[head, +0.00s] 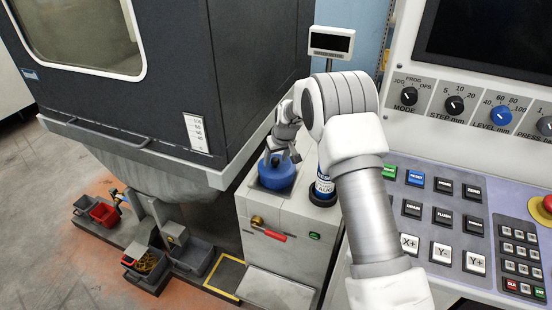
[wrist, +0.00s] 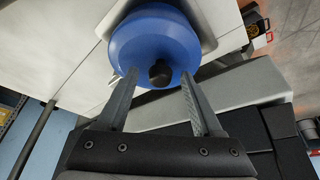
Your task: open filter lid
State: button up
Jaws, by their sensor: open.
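The filter lid (head: 277,174) is a round blue lid on top of the white-grey cabinet, left of my arm in the head view. In the wrist view the blue lid (wrist: 153,42) fills the upper middle, with a dark round knob (wrist: 160,74) on it. My gripper (head: 281,157) is over the lid. In the wrist view my gripper (wrist: 158,79) is open, with one finger on each side of the knob. The fingers overlap the lid's near edge in the picture. I cannot tell whether they touch it. The lid appears seated on the cabinet.
A blue and white bottle (head: 324,185) stands in a dark holder right of the lid. A red-handled valve (head: 268,234) is on the cabinet front. A control panel (head: 440,210) is at right, a dark machine enclosure (head: 170,90) at left. Small bins (head: 104,214) sit low at left.

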grip_shut()
dwell(0.3)
dwell(1.1)
